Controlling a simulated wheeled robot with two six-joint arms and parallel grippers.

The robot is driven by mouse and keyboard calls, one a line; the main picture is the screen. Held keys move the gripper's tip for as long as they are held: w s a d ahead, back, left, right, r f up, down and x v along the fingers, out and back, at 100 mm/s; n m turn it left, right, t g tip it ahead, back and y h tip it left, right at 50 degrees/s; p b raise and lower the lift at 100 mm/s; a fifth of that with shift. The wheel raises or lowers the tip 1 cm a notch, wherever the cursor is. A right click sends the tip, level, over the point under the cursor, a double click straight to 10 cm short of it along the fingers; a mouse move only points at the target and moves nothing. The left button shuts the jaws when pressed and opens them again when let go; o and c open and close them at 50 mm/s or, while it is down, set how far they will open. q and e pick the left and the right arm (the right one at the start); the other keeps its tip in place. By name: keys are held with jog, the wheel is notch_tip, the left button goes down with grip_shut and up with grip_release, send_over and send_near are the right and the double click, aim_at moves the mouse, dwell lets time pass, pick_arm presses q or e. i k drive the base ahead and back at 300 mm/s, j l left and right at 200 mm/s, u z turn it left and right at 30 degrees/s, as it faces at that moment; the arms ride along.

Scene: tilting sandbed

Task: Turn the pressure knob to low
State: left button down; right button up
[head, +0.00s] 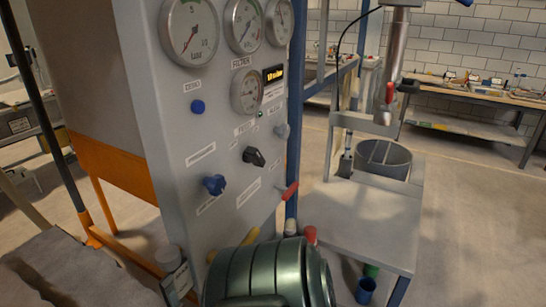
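A grey control panel (215,120) stands at the left centre and faces me at an angle. It carries a black pointer knob (254,157), a blue lobed knob (214,184), a small round blue knob (198,107) and a grey-blue knob (282,131) near the right edge. A red lever (290,190) sits lower right. Neither of my grippers shows in the head view.
Several dial gauges (190,30) and a small amber display (273,75) are on the panel's upper part. A ribbed dark green object (262,276) stands in front of its lower part. A grey bench (365,215) with a round metal vessel (383,159) is to the right. Floor is open at far right.

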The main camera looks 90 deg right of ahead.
aim_at(216, 185)
jog(key=z, duration=2.5)
jog(key=k+l+z, duration=0.1)
jog(key=k+l, duration=0.05)
jog(key=l, duration=0.05)
